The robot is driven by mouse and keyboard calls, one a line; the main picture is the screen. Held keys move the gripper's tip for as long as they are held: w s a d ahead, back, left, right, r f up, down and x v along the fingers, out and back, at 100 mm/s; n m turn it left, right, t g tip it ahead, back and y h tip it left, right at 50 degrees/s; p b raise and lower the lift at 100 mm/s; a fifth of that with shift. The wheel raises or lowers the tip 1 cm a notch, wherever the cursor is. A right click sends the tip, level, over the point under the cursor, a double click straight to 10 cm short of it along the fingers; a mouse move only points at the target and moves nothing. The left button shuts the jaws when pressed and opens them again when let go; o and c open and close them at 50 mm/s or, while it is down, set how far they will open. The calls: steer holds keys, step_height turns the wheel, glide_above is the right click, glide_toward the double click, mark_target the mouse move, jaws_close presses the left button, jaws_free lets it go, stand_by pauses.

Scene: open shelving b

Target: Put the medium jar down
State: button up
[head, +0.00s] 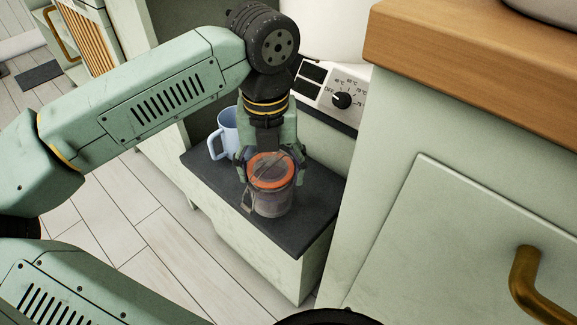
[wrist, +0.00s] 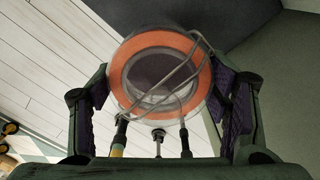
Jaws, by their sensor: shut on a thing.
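The medium jar (head: 272,192) is a clear glass jar with an orange seal ring under its lid and a wire clasp. It is upright at the front of a low dark countertop (head: 315,217). In the head view its base appears at the counter surface, but I cannot tell whether it touches. My gripper (head: 270,160) comes down from above and is shut on the jar, one finger on each side near the lid. In the wrist view the jar's lid (wrist: 158,72) fills the space between the fingers.
A light blue mug (head: 226,133) stands behind and left of the jar on the same counter. A taller cabinet (head: 440,200) with a wooden top rises close on the right. A white appliance with a dial (head: 341,100) is behind. The counter's front edge is near the jar.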

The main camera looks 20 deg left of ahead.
steer(key=shift+w+d+f+b, duration=0.2)
steer(key=shift+w+f, duration=0.45)
steer(key=shift+w, duration=0.2)
steer(key=shift+w+d+f+b, duration=0.25)
steer(key=shift+w+f, duration=0.4)
steer(key=shift+w, duration=0.25)
steer(key=shift+w+d+f+b, duration=0.2)
steer(key=shift+w+f, duration=0.45)
steer(key=shift+w, duration=0.2)
steer(key=shift+f, duration=0.15)
steer(key=o, duration=1.9)
steer(key=shift+o, duration=0.2)
step_height(320, 180, up, 12)
steer(key=p, duration=0.2)
steer(key=shift+p, duration=0.35)
steer(key=shift+o, duration=0.2)
